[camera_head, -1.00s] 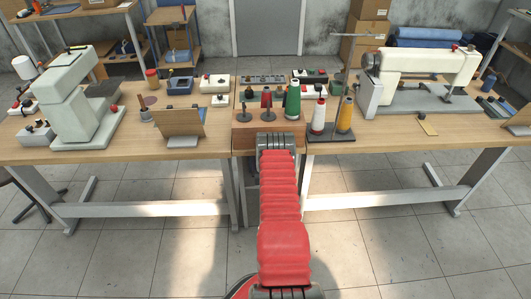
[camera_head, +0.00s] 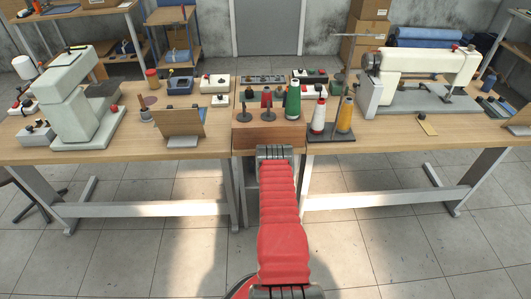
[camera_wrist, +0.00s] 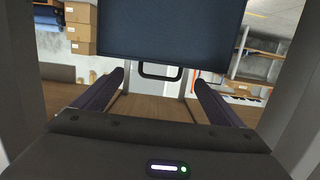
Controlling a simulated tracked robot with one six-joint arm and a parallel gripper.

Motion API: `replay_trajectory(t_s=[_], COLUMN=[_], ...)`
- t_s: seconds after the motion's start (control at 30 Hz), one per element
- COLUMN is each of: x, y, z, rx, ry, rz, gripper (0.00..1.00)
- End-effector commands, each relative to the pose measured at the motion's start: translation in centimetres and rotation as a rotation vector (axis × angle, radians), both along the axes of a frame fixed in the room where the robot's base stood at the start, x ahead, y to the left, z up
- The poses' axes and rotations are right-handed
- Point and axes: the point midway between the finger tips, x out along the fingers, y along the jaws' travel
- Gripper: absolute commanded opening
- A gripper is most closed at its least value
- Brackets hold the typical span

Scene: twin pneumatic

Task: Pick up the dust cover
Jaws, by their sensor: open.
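In the wrist view a dark blue-grey flat-faced piece (camera_wrist: 170,28) with a black loop handle (camera_wrist: 160,76) fills the upper middle. It looks like the dust cover, though I cannot be sure. My gripper (camera_wrist: 158,82) is open, its two fingers on either side of the handle with gaps to both. How far the handle lies from the fingertips is hard to judge. The wrist picture appears upside down.
A wooden workbench (camera_head: 395,150) spans the head view, with a white sewing machine (camera_head: 425,66), a pale machine (camera_head: 72,100), thread cones (camera_head: 318,117) and a tilted board (camera_head: 179,122). Metal bench legs stand either side. Cardboard boxes (camera_wrist: 78,28) show in the wrist view.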

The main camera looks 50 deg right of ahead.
Motion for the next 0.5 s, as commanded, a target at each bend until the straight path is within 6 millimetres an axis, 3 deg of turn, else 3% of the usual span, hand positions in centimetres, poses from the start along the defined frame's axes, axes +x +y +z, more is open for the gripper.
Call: replay_trajectory(t_s=[0.5], x=[1.5], y=[-1.5], z=[-0.3], rx=[-0.001], ry=[-0.001], rz=[0.000], gripper=[0.91])
